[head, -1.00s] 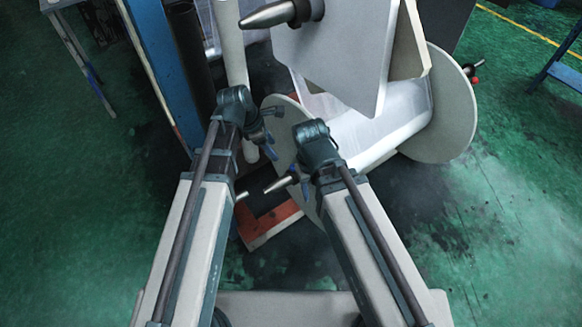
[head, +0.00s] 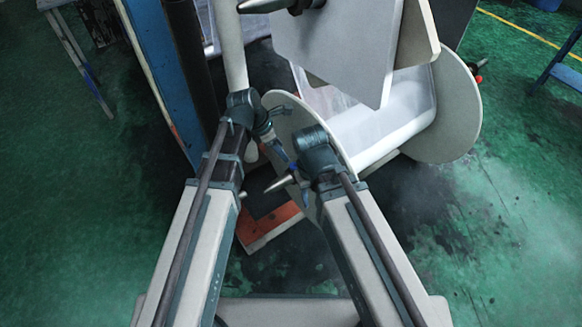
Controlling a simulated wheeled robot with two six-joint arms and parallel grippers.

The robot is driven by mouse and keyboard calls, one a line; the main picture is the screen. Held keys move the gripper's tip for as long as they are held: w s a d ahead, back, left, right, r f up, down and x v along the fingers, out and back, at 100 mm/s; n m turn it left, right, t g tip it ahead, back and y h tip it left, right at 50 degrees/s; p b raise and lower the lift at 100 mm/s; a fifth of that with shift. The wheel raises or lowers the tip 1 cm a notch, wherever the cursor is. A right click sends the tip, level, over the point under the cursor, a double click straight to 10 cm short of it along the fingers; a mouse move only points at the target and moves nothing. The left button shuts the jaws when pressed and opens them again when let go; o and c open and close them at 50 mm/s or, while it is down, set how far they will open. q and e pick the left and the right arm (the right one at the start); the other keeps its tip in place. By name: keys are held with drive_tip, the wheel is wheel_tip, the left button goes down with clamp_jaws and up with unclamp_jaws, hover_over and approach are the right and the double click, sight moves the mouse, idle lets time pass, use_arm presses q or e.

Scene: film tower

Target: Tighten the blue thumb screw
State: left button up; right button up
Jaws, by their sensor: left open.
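A metal cone tip (head: 279,184) on a dark collar sticks out of the near pale round disc, pointing left. A small blue part (head: 292,166) shows beside the collar; it looks like the thumb screw, but it is too small to tell it surely from my gripper's fingers. My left gripper (head: 277,147) is open and points down and right, with its tips close to this blue part. I cannot tell whether they touch it. My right gripper (head: 303,186) is mostly hidden under its own wrist, at the right side of the collar.
The large film roll (head: 385,130) lies between the near disc (head: 283,101) and the far disc (head: 460,105). Pale plates (head: 345,45) hang above it. A blue post (head: 157,65) and a pale tube (head: 233,50) stand at the left. An orange-red base (head: 262,228) lies below. Green floor is open either side.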

sight(293, 165)
use_arm(q)
drive_tip(key=b+x, duration=0.7)
drive_tip(key=x, duration=0.2)
drive_tip(key=shift+f, duration=0.1)
clamp_jaws()
